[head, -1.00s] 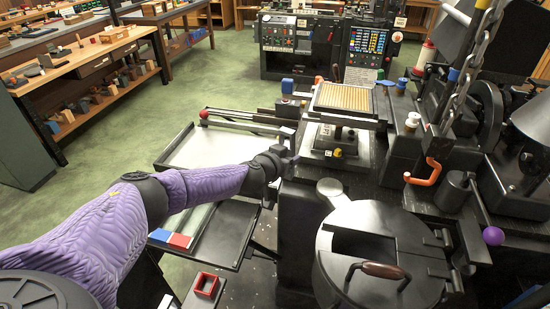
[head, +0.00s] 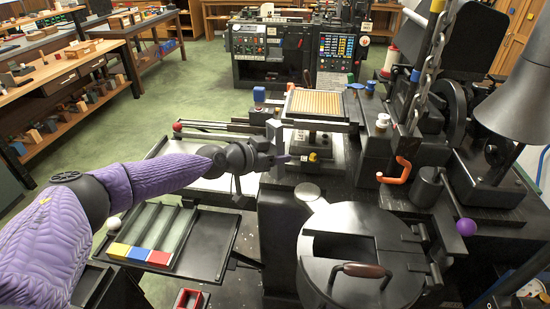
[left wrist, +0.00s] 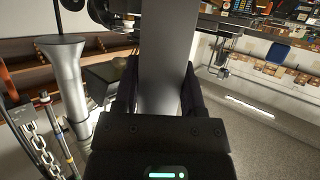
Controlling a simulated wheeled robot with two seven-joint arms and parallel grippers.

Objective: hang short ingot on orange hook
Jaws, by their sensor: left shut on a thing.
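My left gripper (head: 274,155) is shut on a plain grey ingot (head: 273,134), held up in front of the raised platform. In the left wrist view the grey ingot (left wrist: 167,55) runs away from the camera between the two fingers (left wrist: 160,100). The orange hook (head: 397,172) sticks out from the black machine to the right of my left gripper, well apart from the ingot, with nothing seen hanging on it. My right gripper is not in view.
A round black pot (head: 362,255) with a wooden handle stands below the hook. A hanging chain (head: 428,65) and a purple ball knob (head: 466,227) are near the hook. A tray (head: 219,245) with blue, yellow and red blocks lies at the lower left.

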